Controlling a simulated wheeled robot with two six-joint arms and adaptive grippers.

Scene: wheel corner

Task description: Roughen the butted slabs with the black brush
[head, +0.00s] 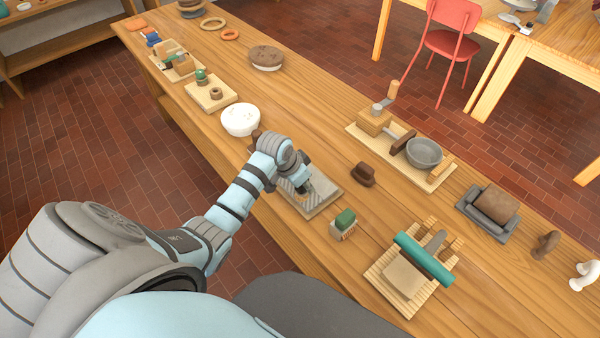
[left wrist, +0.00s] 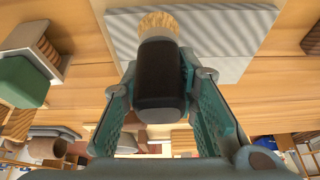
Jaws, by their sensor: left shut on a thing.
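My left gripper (head: 303,187) is over the board in the middle of the workbench. In the left wrist view, the left gripper (left wrist: 160,105) is shut on the black brush (left wrist: 160,75), whose tan bristles (left wrist: 158,22) point towards the slabs. Two grey butted slabs (head: 322,188) lie on a board, partly hidden by my gripper. The grey slabs (left wrist: 235,38) also fill the top of the left wrist view, with scored-looking lines on part of them. I cannot tell whether the bristles touch them. My right gripper is not in view.
A green-topped brush (head: 345,219) stands just right of the slab board. A brown block (head: 363,174) lies behind it. A slatted board (head: 375,278) holds a teal roller (head: 423,259). A white round dish (head: 240,119) is to the left. A tool board (head: 433,180) with a grey bowl stands behind.

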